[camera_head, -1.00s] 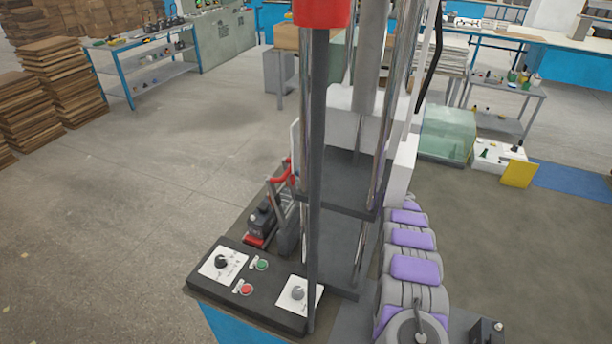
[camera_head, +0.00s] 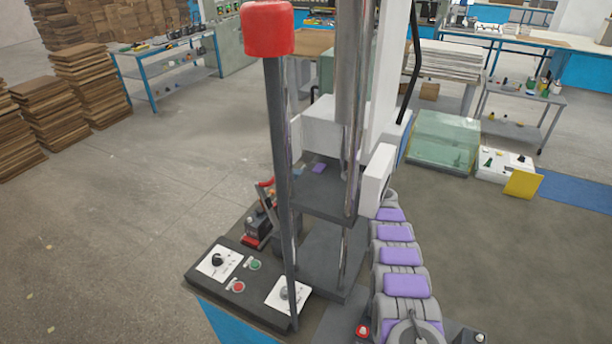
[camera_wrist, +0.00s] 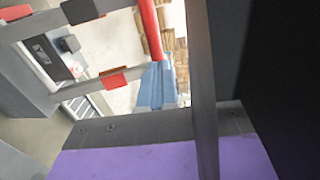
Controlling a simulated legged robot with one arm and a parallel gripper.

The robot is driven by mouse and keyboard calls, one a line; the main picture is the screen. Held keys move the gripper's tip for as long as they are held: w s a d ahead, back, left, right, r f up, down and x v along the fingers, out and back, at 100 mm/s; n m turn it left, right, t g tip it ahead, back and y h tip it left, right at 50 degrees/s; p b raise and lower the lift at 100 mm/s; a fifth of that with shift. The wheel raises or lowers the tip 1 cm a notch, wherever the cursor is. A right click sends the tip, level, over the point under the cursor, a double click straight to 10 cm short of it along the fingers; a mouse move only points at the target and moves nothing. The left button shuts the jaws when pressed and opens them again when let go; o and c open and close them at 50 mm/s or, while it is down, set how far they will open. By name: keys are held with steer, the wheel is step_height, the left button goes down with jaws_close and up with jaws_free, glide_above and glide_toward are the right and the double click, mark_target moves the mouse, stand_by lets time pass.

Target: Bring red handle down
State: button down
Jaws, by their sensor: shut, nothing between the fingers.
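The red handle (camera_head: 269,28) is a thick red cap on top of a long dark bar. It stands high in the upper left-middle of the head view. The bar stands nearly upright, with its lower end beside the control panel (camera_head: 250,286). In the wrist view, a red rod (camera_wrist: 149,28) shows near the top; I cannot tell whether it belongs to the handle. I cannot make out my gripper in the head view, and no fingers can be picked out in the wrist view. Nothing is seen touching the red handle.
A press frame with shiny columns stands behind the bar. A purple face (camera_wrist: 160,162) fills the bottom of the wrist view. A glass-like box (camera_head: 444,142) stands farther right. Open floor (camera_head: 110,230) lies left.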

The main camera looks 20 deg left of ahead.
steer(key=s+d+r, duration=0.1)
steer(key=d, duration=1)
steer(key=shift+s+r+p, duration=0.25)
steer(key=shift+s+p, duration=0.05)
steer(key=shift+p, duration=0.1)
